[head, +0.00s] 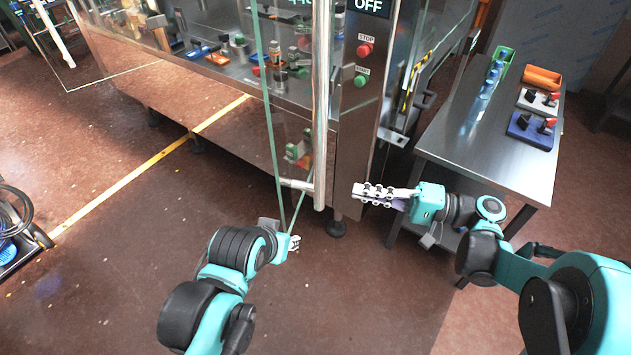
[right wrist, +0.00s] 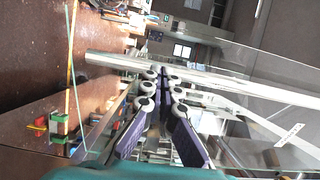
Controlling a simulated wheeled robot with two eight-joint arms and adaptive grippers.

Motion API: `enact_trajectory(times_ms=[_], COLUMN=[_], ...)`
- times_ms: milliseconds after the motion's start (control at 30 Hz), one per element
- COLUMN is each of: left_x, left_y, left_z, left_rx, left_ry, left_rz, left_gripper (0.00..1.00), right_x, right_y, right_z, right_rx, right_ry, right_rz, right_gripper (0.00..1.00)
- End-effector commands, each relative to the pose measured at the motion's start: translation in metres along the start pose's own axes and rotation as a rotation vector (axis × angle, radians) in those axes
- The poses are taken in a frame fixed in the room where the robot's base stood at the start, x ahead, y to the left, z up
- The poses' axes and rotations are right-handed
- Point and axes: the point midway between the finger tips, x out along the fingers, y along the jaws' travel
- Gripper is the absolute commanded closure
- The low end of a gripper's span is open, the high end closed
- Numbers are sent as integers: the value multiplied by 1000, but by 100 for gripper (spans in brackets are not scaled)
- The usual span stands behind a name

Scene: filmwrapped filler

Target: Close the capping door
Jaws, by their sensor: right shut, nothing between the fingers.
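The capping door is a clear glass panel (head: 271,110) with greenish edges, seen nearly edge-on in the head view and swung out from the machine. Its long steel handle (head: 320,100) runs upright along it. In the right wrist view the handle (right wrist: 115,61) crosses just beyond the fingertips. My right gripper (head: 355,191) is shut and empty, just right of the handle's lower end; it also shows in the right wrist view (right wrist: 164,72). I cannot tell whether it touches the handle. My left gripper (head: 295,243) is low, below the door's bottom corner; its fingers are mostly hidden.
The steel machine cabinet (head: 356,130) has a red stop button (head: 365,49) and a green start button (head: 361,81). A steel side table (head: 480,160) at the right holds a green tray (head: 503,58), an orange block (head: 542,77) and small fixtures. Floor in front is clear.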

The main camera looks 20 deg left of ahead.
Motion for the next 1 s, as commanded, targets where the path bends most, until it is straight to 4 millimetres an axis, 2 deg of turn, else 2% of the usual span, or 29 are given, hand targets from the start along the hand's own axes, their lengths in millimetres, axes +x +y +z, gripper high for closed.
enact_trajectory(times_ms=[167, 500, 700, 833, 1000], left_x=[2, 7, 10, 12, 12], left_y=[0, 0, 0, 0, 0], left_z=[1, 5, 8, 8, 8], left_rx=[0, 0, 0, 0, 0], left_ry=[0, 0, 0, 0, 0], left_rz=[0, 0, 0, 0, 0], left_gripper=[66, 66, 66, 66, 66], right_x=[18, 90, 123, 134, 139], right_y=[0, 0, 0, 0, -1], right_z=[1, 1, 1, 0, 0], right_rx=[0, 0, 0, 0, 0], right_ry=[-6, -7, -4, -2, -1], right_rz=[-5, -3, -3, -3, -3], right_gripper=[100, 100, 100, 100, 100])
